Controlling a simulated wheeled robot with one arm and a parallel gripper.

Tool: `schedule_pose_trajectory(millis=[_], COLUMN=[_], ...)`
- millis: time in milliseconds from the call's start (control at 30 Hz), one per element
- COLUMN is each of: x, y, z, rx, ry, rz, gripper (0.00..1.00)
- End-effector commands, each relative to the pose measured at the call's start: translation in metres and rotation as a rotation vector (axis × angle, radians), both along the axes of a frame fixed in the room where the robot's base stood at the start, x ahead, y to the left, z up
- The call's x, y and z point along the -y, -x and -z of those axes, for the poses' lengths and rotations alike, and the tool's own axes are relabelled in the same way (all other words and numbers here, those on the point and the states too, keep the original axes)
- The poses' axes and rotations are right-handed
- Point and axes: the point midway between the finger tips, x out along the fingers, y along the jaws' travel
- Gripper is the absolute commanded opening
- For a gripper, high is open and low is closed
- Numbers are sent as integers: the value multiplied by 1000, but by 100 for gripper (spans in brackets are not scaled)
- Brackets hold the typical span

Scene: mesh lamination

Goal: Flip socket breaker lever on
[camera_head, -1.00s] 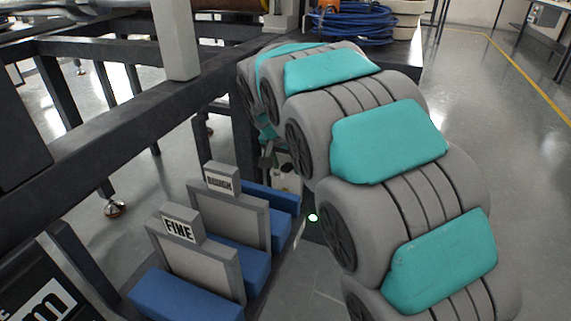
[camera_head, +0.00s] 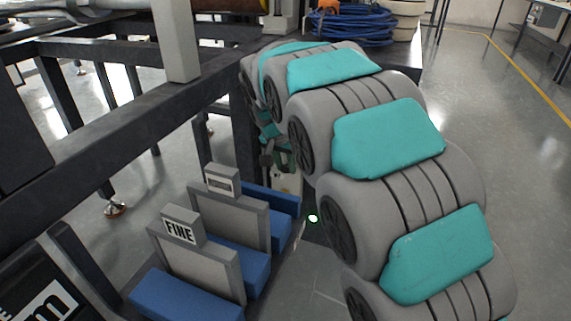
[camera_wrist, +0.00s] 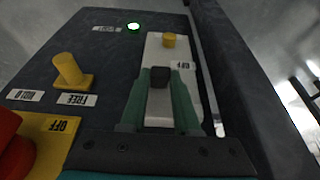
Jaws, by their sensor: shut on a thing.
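The socket breaker (camera_wrist: 155,115) shows in the wrist view as a pale upright plate on a dark panel. A small dark lever (camera_wrist: 160,75) stands out from its middle. The fingers and palm hide the plate's lower part. In the head view my gripper (camera_head: 281,160) is small, beside a pale plate, and partly hidden by my arm.
In the wrist view, a yellow knob (camera_wrist: 169,40) tops the plate. A lit green lamp (camera_wrist: 134,27), a yellow switch (camera_wrist: 70,70) and a red button (camera_wrist: 14,145) sit to its left.

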Motion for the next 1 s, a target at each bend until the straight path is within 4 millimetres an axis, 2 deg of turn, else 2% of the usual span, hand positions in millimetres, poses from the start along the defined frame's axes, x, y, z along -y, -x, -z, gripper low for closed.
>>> schedule_pose_trajectory(millis=[300, 600, 633, 900, 1000], x=[1, 1, 1, 1, 1], y=[-5, -4, -4, -4, -4], z=[-6, -5, -4, -5, -5], rx=[-125, -131, -131, -131, -130], ry=[-47, -49, -49, -49, -48], rz=[1, 0, 0, 0, 0], gripper=[0, 0, 31, 60, 60])
